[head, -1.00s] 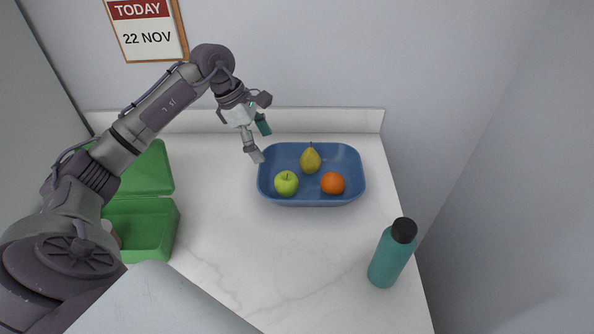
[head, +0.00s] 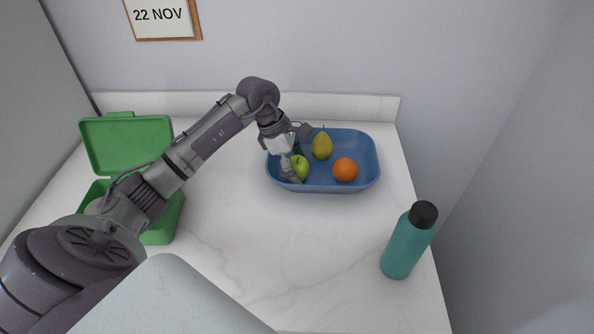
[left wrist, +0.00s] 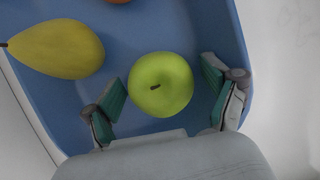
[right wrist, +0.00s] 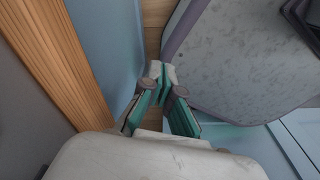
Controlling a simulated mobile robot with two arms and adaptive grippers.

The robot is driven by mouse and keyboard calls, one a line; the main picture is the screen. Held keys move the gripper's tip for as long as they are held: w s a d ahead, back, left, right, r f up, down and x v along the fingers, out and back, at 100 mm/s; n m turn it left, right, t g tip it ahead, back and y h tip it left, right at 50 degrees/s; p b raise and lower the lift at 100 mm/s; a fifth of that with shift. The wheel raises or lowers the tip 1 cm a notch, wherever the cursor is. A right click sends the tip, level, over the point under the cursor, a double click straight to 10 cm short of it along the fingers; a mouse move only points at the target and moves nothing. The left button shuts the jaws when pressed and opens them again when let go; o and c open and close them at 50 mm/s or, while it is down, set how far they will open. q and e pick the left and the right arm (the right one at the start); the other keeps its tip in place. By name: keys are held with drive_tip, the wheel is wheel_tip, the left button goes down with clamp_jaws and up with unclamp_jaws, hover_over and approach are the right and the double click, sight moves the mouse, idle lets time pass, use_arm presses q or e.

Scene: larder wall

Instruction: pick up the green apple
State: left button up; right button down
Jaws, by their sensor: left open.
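The green apple (head: 301,168) sits in the front left part of the blue tray (head: 330,187), partly hidden by my left gripper (head: 292,167) in the head view. In the left wrist view the apple (left wrist: 161,84) lies between the two spread fingers of my left gripper (left wrist: 162,93). Blue shows on both sides of it, so the fingers look apart from it. My right gripper (right wrist: 162,80) shows only in its own wrist view, with its fingertips together and nothing seen between them.
A yellow pear (head: 321,146) and an orange (head: 345,169) share the tray with the apple. A teal bottle (head: 405,246) stands at the counter's right edge. An open green box (head: 160,229) is at the left. The middle counter is clear.

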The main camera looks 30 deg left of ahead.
use_arm(q)
drive_tip(key=c, duration=1.4)
drive_tip(key=shift+o, duration=0.2)
drive_tip(key=shift+r, duration=0.15)
